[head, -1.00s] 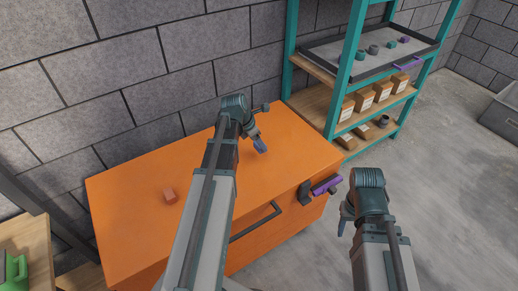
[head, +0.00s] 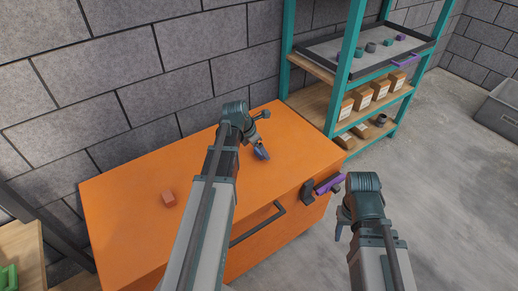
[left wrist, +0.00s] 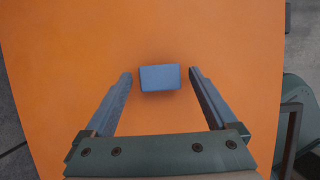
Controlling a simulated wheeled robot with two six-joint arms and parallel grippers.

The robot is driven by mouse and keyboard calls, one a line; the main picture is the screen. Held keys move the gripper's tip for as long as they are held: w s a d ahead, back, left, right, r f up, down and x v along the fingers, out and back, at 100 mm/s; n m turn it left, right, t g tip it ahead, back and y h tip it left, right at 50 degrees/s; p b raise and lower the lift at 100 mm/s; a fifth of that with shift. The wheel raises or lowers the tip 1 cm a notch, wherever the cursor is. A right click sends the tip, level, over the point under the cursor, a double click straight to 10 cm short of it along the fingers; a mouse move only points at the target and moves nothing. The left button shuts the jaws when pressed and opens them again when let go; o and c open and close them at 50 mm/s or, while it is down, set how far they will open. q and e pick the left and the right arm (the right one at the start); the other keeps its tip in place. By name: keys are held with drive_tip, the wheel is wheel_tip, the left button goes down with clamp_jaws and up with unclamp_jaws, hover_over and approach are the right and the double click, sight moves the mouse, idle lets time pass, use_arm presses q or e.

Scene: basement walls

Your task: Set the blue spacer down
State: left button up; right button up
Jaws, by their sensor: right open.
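The blue spacer (head: 262,153) is on the orange cabinet top (head: 200,170), towards its right end. In the left wrist view the spacer (left wrist: 160,77) is a small blue-grey block between my left fingertips, with a gap on either side. My left gripper (head: 258,146) is low over the cabinet top at the spacer; its two fingers (left wrist: 160,76) are spread apart in the left wrist view. My right gripper (head: 343,224) is open and empty, to the right of the cabinet front; its fingers are partly hidden by its own wrist.
A purple item (head: 329,184) is at the cabinet's front right corner. A teal shelf (head: 345,75) with a tray (head: 345,57) and boxes stands behind right. A grey bin (head: 497,118) is far right.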

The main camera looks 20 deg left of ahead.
use_arm(q)
drive_tip(key=shift+r, duration=0.1)
drive_tip(key=shift+r+p, duration=0.15)
drive_tip(key=shift+p, duration=0.15)
drive_tip(key=p+v, duration=1.1)
drive_tip(key=shift+s+r, duration=0.2)
drive_tip(key=shift+r, duration=0.15)
drive_tip(key=s+d+m+g+y, duration=0.1)
drive_tip(key=s+d+m, duration=0.4)
drive_tip(key=d+m, duration=0.4)
drive_tip(key=s+d+f+m+g+y, duration=0.1)
drive_tip(key=s+d+m, duration=0.4)
drive_tip(key=d+m, duration=0.4)
drive_tip(key=s+d+m+g+y, duration=0.1)
drive_tip(key=s+d+m+g, duration=0.1)
drive_tip(key=s+d+m, duration=0.3)
drive_tip(key=d+m, duration=0.4)
drive_tip(key=m, duration=0.6)
drive_tip(key=shift+s+f+m, duration=0.25)
drive_tip(key=shift+f+m, duration=0.05)
